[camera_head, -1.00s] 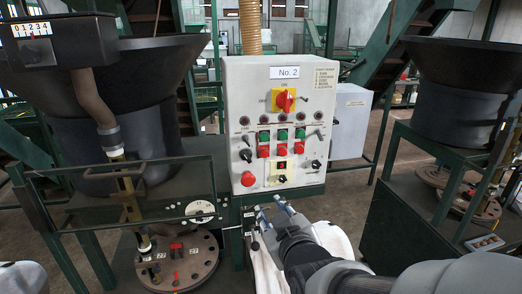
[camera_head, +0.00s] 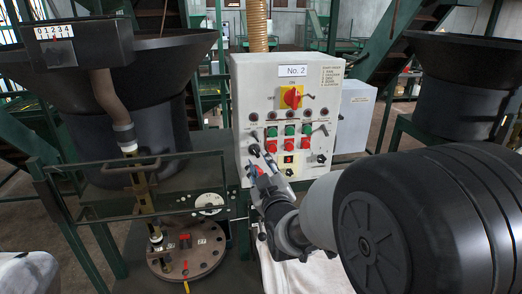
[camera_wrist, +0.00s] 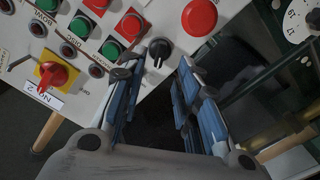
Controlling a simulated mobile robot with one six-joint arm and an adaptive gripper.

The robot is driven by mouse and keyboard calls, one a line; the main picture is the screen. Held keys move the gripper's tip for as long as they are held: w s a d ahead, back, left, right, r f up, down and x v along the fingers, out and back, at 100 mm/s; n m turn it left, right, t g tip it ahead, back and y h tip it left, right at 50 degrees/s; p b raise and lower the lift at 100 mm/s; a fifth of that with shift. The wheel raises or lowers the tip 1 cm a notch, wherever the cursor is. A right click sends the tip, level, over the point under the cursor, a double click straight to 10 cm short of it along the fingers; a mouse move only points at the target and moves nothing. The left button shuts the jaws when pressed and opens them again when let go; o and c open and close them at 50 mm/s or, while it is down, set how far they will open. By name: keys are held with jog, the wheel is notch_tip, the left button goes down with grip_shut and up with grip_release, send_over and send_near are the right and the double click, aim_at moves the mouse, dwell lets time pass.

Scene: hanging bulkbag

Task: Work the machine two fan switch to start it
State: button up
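The white control box marked No. 2 (camera_head: 241,100) stands at the centre of the head view. Its small labels are too blurred to tell which control is the fan's. A black knob with a white pointer (camera_wrist: 159,50) is on its left side, just beyond my fingertips in the wrist view. A dark lever or tip (camera_wrist: 121,74) shows beside the left finger; I cannot tell which it is. My gripper (camera_wrist: 154,76) is open and empty, its blue fingers apart and pointing at the panel. In the head view my gripper (camera_head: 262,162) covers the panel's lower left.
A red-and-yellow main switch (camera_head: 291,96) sits above green and red buttons (camera_head: 290,137). A large red button (camera_wrist: 199,17) is close to the black knob. A green frame (camera_head: 150,162) and dark hopper (camera_head: 140,100) stand left; another hopper (camera_head: 455,90) stands right.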

aim_at(256, 154)
jog(key=x, duration=0.6)
jog(key=shift+w, duration=0.3)
jog(key=c, duration=0.7)
